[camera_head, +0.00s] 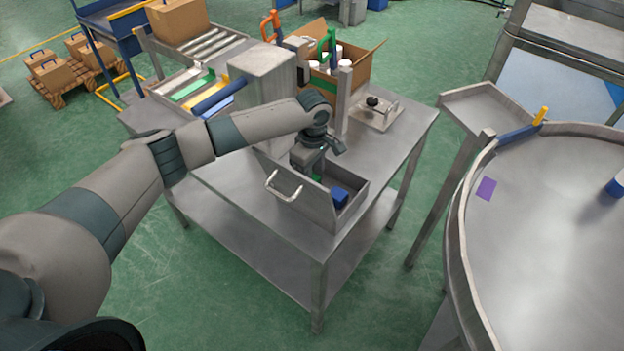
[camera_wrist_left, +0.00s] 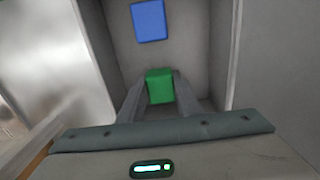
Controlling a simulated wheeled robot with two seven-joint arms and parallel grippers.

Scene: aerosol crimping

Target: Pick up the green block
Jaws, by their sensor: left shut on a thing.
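The green block (camera_wrist_left: 160,87) sits between the two fingers of my left gripper (camera_wrist_left: 158,92) in the left wrist view. The gripper is shut on it, inside the open metal drawer (camera_head: 356,212). In the head view my left gripper (camera_head: 316,172) reaches down into the drawer, and only a sliver of the green block (camera_head: 317,179) shows below it. A blue block (camera_head: 339,196) lies in the same drawer, apart from the green one; it also shows in the left wrist view (camera_wrist_left: 148,20). My right gripper is not in view.
The drawer's walls stand close around my left gripper, with a handle (camera_head: 284,187) on its front. A metal box (camera_head: 262,78) and an open carton (camera_head: 350,85) stand behind on the table (camera_head: 410,125). A round metal table (camera_head: 540,240) is at the right.

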